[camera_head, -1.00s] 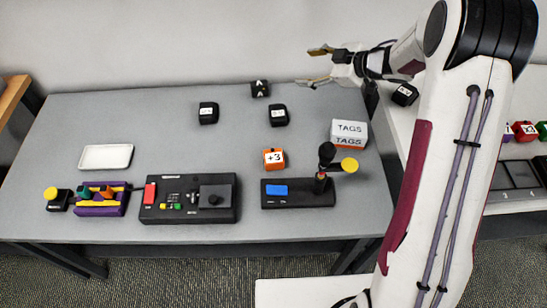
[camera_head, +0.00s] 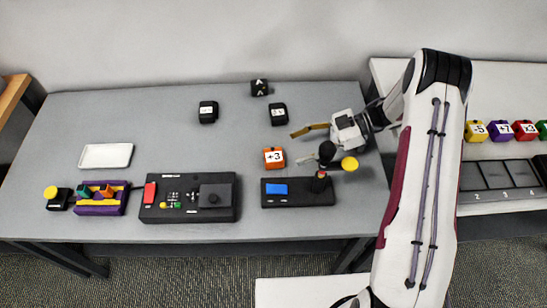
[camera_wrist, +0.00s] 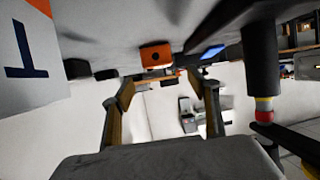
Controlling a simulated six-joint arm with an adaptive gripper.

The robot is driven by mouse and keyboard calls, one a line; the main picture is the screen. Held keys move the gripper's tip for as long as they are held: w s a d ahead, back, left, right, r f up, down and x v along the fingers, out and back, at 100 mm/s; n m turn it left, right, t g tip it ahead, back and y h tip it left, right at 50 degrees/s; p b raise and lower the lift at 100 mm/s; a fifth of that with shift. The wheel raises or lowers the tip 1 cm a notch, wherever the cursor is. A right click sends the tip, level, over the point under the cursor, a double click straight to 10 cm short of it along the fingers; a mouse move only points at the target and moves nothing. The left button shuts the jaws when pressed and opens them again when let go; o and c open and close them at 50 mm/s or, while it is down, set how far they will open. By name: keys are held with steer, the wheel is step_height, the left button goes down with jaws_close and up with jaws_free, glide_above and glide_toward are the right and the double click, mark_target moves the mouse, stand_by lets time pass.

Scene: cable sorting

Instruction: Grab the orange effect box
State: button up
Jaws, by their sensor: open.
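The orange effect box (camera_head: 269,153), with a white "+3" label, sits on the grey table right of centre in the head view. It also shows in the wrist view (camera_wrist: 155,54), beyond my fingertips and roughly between them. My gripper (camera_head: 295,149) is open and empty, low over the table just right of the box, with its fingers pointing left toward it. In the wrist view both fingers (camera_wrist: 160,78) are spread apart, and the box is clear of them.
A black joystick panel (camera_head: 297,198) with a blue button stands in front, its stick close to my gripper. A white block with lettering (camera_wrist: 28,65) is near on the left of the wrist view. Black cubes (camera_head: 278,114) stand behind. A control box (camera_head: 190,213) lies left.

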mark_target(273, 155)
steer(key=shift+s+f, duration=0.1)
steer(key=shift+s, duration=0.05)
steer(key=shift+x, duration=0.9)
steer(key=shift+a+f, duration=0.1)
steer(key=shift+a, duration=0.25)
steer(key=shift+w+x, duration=0.1)
steer(key=shift+x, duration=1.2)
steer(key=shift+w+x, duration=0.15)
steer(key=shift+x, duration=1.15)
steer(key=shift+a, duration=0.1)
steer(key=shift+c, duration=0.4)
steer(key=c, duration=1.2)
